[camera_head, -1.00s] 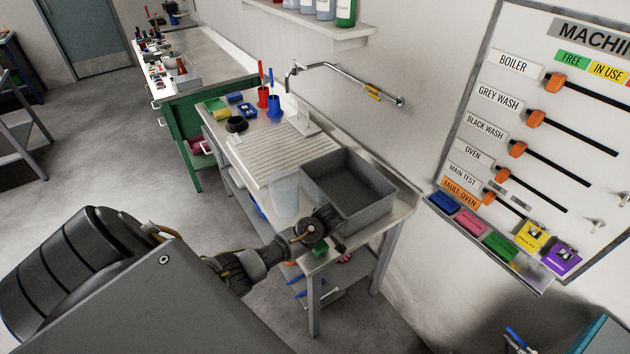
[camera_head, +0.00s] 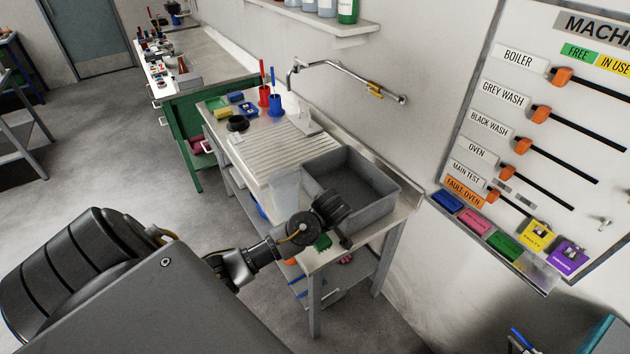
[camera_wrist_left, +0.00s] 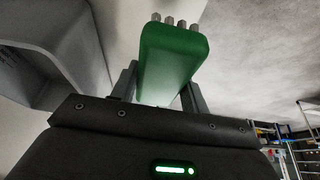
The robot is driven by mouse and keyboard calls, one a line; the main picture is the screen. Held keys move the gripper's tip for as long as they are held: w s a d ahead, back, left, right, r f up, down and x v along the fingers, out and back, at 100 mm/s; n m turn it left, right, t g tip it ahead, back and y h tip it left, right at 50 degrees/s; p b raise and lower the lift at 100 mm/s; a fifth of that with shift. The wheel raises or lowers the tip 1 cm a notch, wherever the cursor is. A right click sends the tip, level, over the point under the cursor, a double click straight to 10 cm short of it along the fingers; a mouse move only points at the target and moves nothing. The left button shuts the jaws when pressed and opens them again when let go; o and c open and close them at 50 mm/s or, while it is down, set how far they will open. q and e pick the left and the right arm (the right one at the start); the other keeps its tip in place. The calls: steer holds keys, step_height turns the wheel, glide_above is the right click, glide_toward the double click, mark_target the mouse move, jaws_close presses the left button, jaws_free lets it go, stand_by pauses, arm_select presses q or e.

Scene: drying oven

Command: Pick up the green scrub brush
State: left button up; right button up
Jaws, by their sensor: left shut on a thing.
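The green scrub brush (camera_wrist_left: 170,60) is between the two fingers of my left gripper (camera_wrist_left: 165,85) in the left wrist view, with pale bristle tufts at its far end. The gripper is shut on it. In the head view my left gripper (camera_head: 335,232) is at the front corner of the sink bench, and the brush (camera_head: 322,242) shows as a small green patch beside it. Whether the brush still touches the bench top cannot be told. My right gripper is not in view.
A grey sink basin (camera_head: 365,205) stands right behind the gripper. A clear container (camera_head: 285,192) is just left of it. The ribbed drainboard (camera_head: 275,155) and a wall tap (camera_head: 345,75) lie farther back. Open floor (camera_head: 130,170) is at left.

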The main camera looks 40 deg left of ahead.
arm_select(q)
steer(key=shift+s+d+r+b, duration=0.2)
steer(key=shift+s+d, duration=0.25)
steer(key=shift+s, duration=0.05)
steer(key=shift+s+d+r+b, duration=0.2)
steer(key=shift+s+d, duration=0.2)
steer(key=shift+s, duration=0.1)
steer(key=s+d+r+p, duration=0.1)
steer(key=s+p, duration=0.1)
steer(key=s+d+r+p, duration=0.2)
steer(key=shift+d+r+p, duration=0.1)
steer(key=shift+d+p, duration=0.15)
steer(key=shift+p, duration=0.05)
steer(key=shift+s+d, duration=0.35)
steer(key=o, duration=0.4)
steer(key=shift+c, duration=1.3)
steer(key=shift+d, duration=0.1)
